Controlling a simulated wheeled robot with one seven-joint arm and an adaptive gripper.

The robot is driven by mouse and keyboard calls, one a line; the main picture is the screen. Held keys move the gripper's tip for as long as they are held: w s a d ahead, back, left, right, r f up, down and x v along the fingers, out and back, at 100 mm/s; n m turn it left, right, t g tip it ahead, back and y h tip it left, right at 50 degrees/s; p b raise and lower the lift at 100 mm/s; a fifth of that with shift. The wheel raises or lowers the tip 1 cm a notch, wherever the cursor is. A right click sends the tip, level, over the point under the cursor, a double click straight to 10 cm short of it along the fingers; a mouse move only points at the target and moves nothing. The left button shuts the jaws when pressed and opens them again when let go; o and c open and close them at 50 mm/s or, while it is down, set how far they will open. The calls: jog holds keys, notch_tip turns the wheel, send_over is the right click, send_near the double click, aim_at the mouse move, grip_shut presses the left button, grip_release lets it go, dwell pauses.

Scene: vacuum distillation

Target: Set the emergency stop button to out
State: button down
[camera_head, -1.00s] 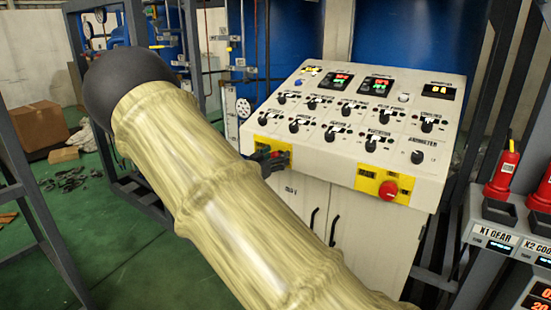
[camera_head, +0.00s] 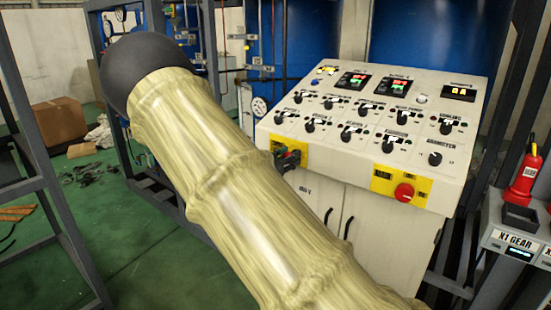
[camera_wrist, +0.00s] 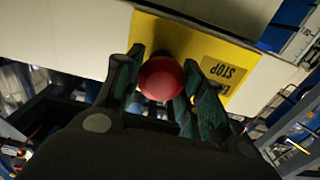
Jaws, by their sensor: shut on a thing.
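The emergency stop button is a round red knob (camera_wrist: 161,78) on a yellow plate (camera_wrist: 220,52) with the word STOP upside down in the wrist view. My gripper (camera_wrist: 163,85) has one finger on each side of the knob and is shut on it. In the head view my gripper (camera_head: 286,158) is at the left yellow plate (camera_head: 317,157) on the front edge of the control panel.
A second red button (camera_head: 404,192) sits on a yellow plate further right on the white panel (camera_head: 345,165). Dark knobs and displays cover the sloped top. A red tool (camera_head: 525,180) stands at the far right. Cabinet doors lie below.

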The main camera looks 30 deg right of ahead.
jog(key=shift+a+f, duration=0.1)
jog(key=shift+f, duration=0.05)
jog(key=c, duration=1.3)
grip_release()
jog(key=shift+c, duration=0.2)
jog(key=o, duration=0.4)
jog(key=shift+s+a, duration=0.1)
jog(key=shift+a, duration=0.05)
jog(key=shift+o, duration=0.2)
jog(key=v, duration=0.7)
jog(key=shift+a, duration=0.15)
